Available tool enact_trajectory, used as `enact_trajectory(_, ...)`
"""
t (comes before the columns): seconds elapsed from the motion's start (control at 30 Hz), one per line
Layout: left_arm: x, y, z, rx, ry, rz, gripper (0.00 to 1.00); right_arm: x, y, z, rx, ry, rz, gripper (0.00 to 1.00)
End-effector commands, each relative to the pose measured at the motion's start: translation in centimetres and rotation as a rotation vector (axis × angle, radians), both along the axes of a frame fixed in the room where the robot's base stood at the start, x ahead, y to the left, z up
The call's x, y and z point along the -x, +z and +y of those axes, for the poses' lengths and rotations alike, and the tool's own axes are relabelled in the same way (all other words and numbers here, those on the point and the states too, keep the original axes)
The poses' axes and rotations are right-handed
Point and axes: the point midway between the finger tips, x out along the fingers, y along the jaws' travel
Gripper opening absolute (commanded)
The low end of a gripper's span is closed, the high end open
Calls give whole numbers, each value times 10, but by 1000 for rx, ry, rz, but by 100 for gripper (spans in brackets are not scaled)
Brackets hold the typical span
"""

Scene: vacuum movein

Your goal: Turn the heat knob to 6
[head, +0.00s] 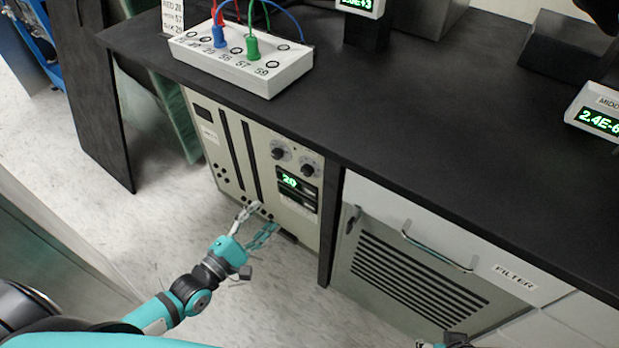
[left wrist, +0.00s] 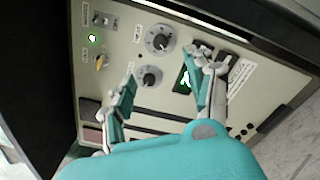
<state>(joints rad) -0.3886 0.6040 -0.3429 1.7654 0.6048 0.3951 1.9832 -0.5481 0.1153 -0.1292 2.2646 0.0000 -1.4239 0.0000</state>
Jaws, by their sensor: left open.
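A pale control panel (head: 228,170) under the black counter carries two round dark knobs, one at the left (head: 278,153) and one at the right (head: 307,170). In the left wrist view the panel is turned, and one knob (left wrist: 160,39) sits above the other (left wrist: 150,78). A green display (head: 290,182) reads 20. My left gripper (head: 256,226) is open, low in front of the panel; its fingers also show in the left wrist view (left wrist: 167,80), apart from the knobs.
The black counter edge (head: 330,150) overhangs the panel. A white socket box (head: 243,66) with coloured plugs stands on it. A filter drawer with a handle (head: 437,250) is at the right. A small yellow-tipped switch (left wrist: 101,62) and a lit indicator (left wrist: 92,38) sit beside the knobs. A dark gripper part (head: 455,340) shows at the bottom edge.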

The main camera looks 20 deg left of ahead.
Motion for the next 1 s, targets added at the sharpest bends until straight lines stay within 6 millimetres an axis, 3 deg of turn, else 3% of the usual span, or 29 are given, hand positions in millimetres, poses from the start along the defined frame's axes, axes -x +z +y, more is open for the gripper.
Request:
enact_trajectory(0.5,-103,0,-37,-3,2,-4,55,13,48,-3,-1,-3,-29,40)
enact_trajectory(0.73,-139,-1,-50,-6,1,-2,55,13,39,-3,-1,-3,-26,40)
enact_trajectory(1.0,-153,-1,-56,-5,1,1,55,13,37,-3,-1,-3,-26,40)
